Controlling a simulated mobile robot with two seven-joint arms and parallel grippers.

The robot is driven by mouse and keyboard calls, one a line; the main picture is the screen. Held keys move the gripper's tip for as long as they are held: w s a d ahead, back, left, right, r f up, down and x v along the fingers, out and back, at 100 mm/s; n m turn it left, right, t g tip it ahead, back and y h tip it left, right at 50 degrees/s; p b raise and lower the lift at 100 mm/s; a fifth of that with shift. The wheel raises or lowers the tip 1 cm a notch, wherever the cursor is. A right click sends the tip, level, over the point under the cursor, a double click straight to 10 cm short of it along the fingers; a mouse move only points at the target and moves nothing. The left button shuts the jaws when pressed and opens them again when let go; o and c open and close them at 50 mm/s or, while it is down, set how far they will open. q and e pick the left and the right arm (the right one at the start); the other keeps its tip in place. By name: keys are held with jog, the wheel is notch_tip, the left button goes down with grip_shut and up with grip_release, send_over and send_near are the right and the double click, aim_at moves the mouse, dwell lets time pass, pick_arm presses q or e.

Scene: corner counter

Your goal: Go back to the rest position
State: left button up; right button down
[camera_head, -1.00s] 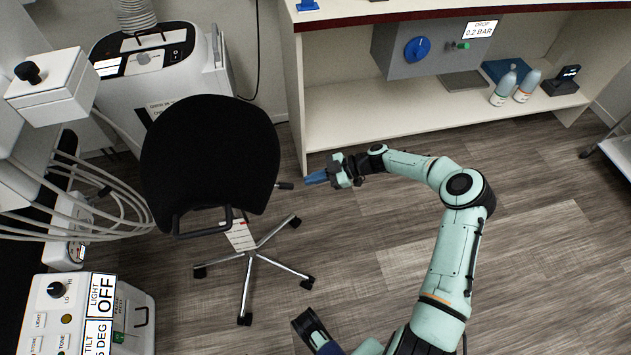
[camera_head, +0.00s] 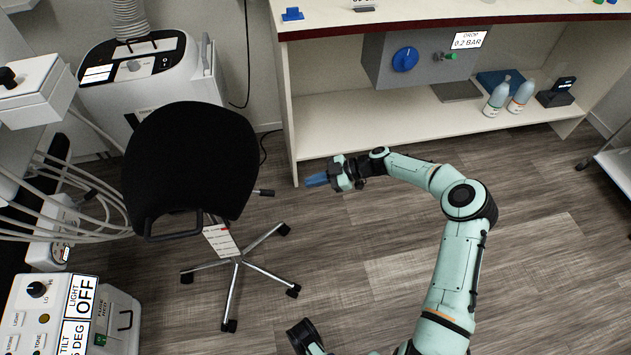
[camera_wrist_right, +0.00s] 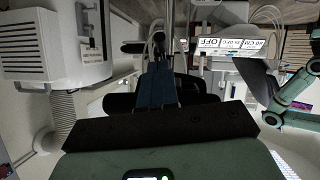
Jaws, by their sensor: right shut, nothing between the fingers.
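My right gripper (camera_head: 314,180) is in the middle of the head view, in front of the counter's left end and above the floor. Its blue fingers are together, with nothing between them, and point left toward the black chair. In the right wrist view the two blue fingers (camera_wrist_right: 160,85) lie side by side. My right arm (camera_head: 462,220) comes up from the bottom and bends left at the elbow. A dark part of my other arm shows at the bottom edge of the head view; its gripper is not seen.
A black swivel chair (camera_head: 190,165) stands left of the right gripper. The counter (camera_head: 292,110) is behind it, with a valve box (camera_head: 385,62) and bottles (camera_head: 497,97) underneath. Equipment with hoses (camera_head: 85,200) fills the left side. The floor (camera_head: 550,240) at right is open.

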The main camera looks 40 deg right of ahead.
dwell(0.4)
